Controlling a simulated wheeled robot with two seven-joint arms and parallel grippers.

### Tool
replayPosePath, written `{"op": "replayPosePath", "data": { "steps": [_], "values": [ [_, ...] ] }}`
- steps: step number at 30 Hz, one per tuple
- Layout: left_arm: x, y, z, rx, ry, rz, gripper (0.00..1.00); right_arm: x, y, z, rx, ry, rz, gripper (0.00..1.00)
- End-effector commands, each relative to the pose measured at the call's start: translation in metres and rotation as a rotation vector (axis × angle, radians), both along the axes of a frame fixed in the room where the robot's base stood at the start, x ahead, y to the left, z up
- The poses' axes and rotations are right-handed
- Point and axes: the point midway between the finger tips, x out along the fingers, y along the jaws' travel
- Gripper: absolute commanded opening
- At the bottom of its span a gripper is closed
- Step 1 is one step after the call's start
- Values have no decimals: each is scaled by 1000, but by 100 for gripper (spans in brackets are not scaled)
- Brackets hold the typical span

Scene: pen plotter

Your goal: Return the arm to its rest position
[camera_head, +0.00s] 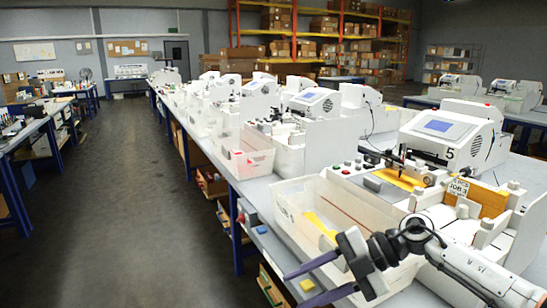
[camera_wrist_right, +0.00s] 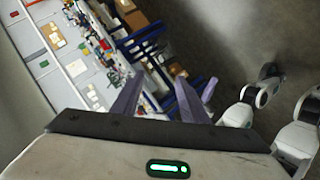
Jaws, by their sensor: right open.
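My right arm comes in from the lower right of the head view. My right gripper (camera_head: 296,290) has purple fingers spread apart with nothing between them. It hangs at the front edge of the bench, in front of a clear bin (camera_head: 285,203), pointing left toward the aisle. In the right wrist view my right gripper (camera_wrist_right: 160,85) is also open and empty, with floor and a distant bench beyond it. My left gripper does not show.
A white plotter marked 5 (camera_head: 478,148) stands on the bench, with a yellow piece (camera_head: 398,180) on its bed. The bin holds a yellow piece (camera_head: 318,224). The aisle floor (camera_head: 130,200) is clear.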

Motion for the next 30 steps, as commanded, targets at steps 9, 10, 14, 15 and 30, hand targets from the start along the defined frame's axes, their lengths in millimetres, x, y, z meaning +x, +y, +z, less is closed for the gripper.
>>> {"op": "replayPosePath", "data": {
  "steps": [9,10,14,15,30],
  "values": [
    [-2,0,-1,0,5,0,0,-33,87,-10,670,121,-376,40],
    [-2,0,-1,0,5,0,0,-32,84,-13,710,141,-438,40],
    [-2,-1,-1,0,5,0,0,-31,60,-44,827,251,-742,40],
    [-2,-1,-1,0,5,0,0,-33,48,-59,843,291,-842,40],
    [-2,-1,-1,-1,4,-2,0,-213,-91,-286,462,872,-1793,40]
  ]
}}
